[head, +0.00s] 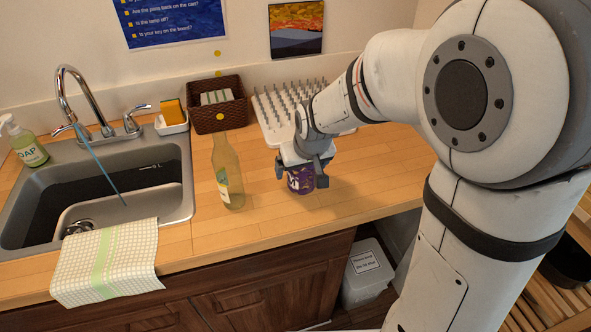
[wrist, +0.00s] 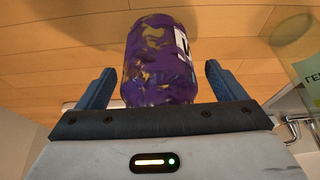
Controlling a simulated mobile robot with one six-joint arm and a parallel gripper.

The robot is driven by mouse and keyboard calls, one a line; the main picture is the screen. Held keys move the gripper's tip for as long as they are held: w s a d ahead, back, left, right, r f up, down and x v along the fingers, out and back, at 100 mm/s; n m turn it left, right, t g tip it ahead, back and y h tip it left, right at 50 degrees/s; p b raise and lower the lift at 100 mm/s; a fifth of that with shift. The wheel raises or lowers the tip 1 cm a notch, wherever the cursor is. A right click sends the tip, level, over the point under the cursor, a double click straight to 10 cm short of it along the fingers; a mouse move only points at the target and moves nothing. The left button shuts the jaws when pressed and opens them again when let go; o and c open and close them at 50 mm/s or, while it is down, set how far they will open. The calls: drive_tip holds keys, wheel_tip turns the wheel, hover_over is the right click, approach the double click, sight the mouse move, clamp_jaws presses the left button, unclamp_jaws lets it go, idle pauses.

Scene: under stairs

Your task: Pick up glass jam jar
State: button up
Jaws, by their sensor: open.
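The jam jar (head: 301,181) is purple with gold-brown patches and a pale label. It stands on the wooden counter, right of the glass bottle. In the wrist view the jar (wrist: 158,62) fills the space ahead of the palm, between the two blue fingers, with a gap on each side. My gripper (head: 304,172) reaches down over the jar from above. My gripper (wrist: 158,88) is open around it and not closed on it. The top of the jar is hidden by the gripper in the head view.
A glass bottle (head: 227,172) stands left of the jar. A peg drying rack (head: 263,122) and a brown basket (head: 217,117) are behind. The sink (head: 183,201) and a checked towel (head: 80,268) lie to the left. The counter in front of the jar is clear up to its edge.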

drive_tip(key=shift+c, duration=0.3)
drive_tip(key=c, duration=1.1)
wheel_tip(320, 180, up, 10)
